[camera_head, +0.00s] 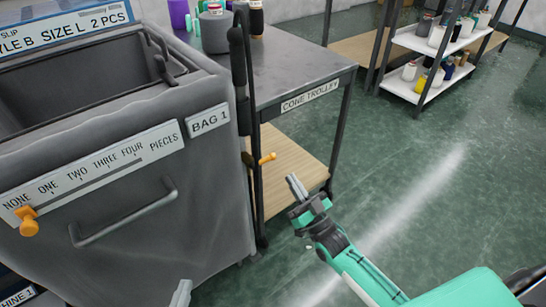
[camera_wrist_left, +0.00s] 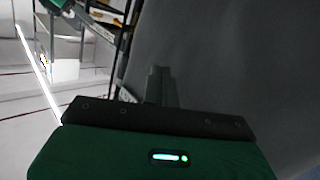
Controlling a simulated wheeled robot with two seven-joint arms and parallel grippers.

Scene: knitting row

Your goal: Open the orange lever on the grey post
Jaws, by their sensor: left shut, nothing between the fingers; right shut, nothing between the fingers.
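An orange lever (camera_head: 266,158) sticks out to the right from a slim dark grey post (camera_head: 257,190) beside the grey bag. My right gripper (camera_head: 294,180) is shut and empty, a little right of the lever and lower in the head view, apart from it in the picture. My left gripper (camera_head: 184,285) is at the bottom edge in front of the bag, mostly cut off. In the left wrist view its fingers (camera_wrist_left: 158,82) are shut with nothing between them. The lever cannot be made out in the left wrist view.
The grey bag (camera_head: 110,215) has a handle (camera_head: 125,218), a piece scale and an orange pointer (camera_head: 28,222). The cone trolley (camera_head: 290,70) stands behind the post. A white shelf rack (camera_head: 425,85) with cones is at the back right. The green floor at right is free.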

